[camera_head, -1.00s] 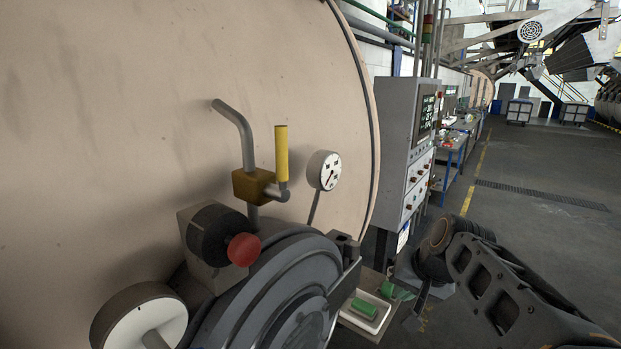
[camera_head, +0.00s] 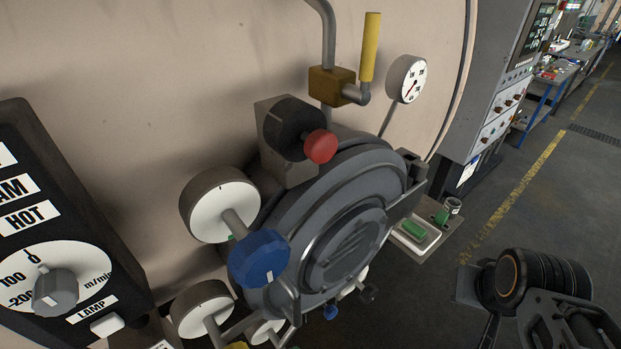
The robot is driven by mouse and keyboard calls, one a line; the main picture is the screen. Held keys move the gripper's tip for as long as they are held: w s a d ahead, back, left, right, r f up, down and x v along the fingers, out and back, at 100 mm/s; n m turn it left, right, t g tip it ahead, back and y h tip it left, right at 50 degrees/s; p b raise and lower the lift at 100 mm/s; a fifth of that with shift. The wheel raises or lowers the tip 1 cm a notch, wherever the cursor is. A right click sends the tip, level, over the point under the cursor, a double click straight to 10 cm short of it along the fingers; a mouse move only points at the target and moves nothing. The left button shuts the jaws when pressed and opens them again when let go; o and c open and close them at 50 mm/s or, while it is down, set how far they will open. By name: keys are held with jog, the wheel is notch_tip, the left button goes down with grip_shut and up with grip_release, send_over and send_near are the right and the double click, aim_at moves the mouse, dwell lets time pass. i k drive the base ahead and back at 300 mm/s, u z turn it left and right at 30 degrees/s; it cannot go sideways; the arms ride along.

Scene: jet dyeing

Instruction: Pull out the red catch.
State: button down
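The red catch (camera_head: 321,146) is a round red knob on the end of a black cylinder (camera_head: 291,127). The cylinder sits on a grey block at the upper left of the round grey door (camera_head: 345,235). My dark arm shows at the lower right. What looks like my gripper (camera_head: 477,303) is partly hidden by the arm's round joint, so its opening is unclear. It is well apart from the red catch, to the right and lower in the picture.
A yellow-handled valve (camera_head: 369,48) and a gauge (camera_head: 407,79) are above the catch. A blue handwheel (camera_head: 259,258) is below left. A black control box (camera_head: 55,225) stands at left. A white tray (camera_head: 416,243) holds a green object.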

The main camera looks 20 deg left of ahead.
aim_at(320, 146)
jog(key=z, duration=0.95)
jog(key=i, duration=1.55)
jog(key=u, duration=3.9)
